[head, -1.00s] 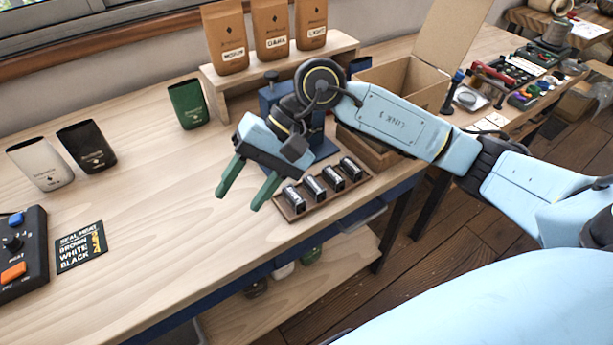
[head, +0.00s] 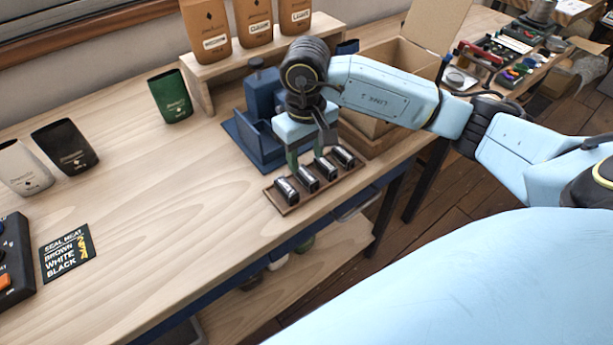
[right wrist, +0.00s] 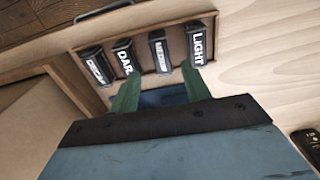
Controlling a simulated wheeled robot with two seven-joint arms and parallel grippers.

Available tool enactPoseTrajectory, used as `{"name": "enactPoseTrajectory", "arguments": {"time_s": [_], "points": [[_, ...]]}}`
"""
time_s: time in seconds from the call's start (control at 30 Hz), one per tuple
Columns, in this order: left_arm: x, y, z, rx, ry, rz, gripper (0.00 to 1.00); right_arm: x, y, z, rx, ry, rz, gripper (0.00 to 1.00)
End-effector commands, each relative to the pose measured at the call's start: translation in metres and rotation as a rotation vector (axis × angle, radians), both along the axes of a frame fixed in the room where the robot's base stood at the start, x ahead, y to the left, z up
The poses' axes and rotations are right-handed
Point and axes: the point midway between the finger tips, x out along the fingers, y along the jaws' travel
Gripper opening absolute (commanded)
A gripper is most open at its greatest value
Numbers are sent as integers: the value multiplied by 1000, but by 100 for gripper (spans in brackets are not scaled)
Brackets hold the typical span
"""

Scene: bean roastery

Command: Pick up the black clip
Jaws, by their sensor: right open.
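No thing in view is clearly a black clip. My right gripper (head: 305,155) points down over a wooden rack (head: 284,211) of several black stamp-like blocks; it also shows in the right wrist view (right wrist: 159,78). Its green fingers are apart with nothing held. In the right wrist view, one fingertip is close to the block marked DARK (right wrist: 125,57) and the other to the block marked LIGHT (right wrist: 197,45). A third block (right wrist: 159,52) lies between their lines, beyond the tips. Contact cannot be told. My left gripper is out of view.
A blue stand (head: 252,140) is close behind the gripper. An open cardboard box (head: 400,65) stands to its right. Green (head: 170,97), black (head: 65,147) and white (head: 22,168) pouches stand left. Small tools lie far right. The table's middle left is clear.

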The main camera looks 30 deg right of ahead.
Motion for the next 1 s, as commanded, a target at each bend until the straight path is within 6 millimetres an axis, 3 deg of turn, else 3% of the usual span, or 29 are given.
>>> {"name": "enactPoseTrajectory", "arguments": {"time_s": [0.4,0.67,1.0], "points": [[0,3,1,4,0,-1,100,-6,3,-49,2,2,0,47],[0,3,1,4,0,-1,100,-6,2,-53,1,-1,1,47],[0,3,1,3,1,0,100,-6,2,-52,1,-1,1,5]]}}
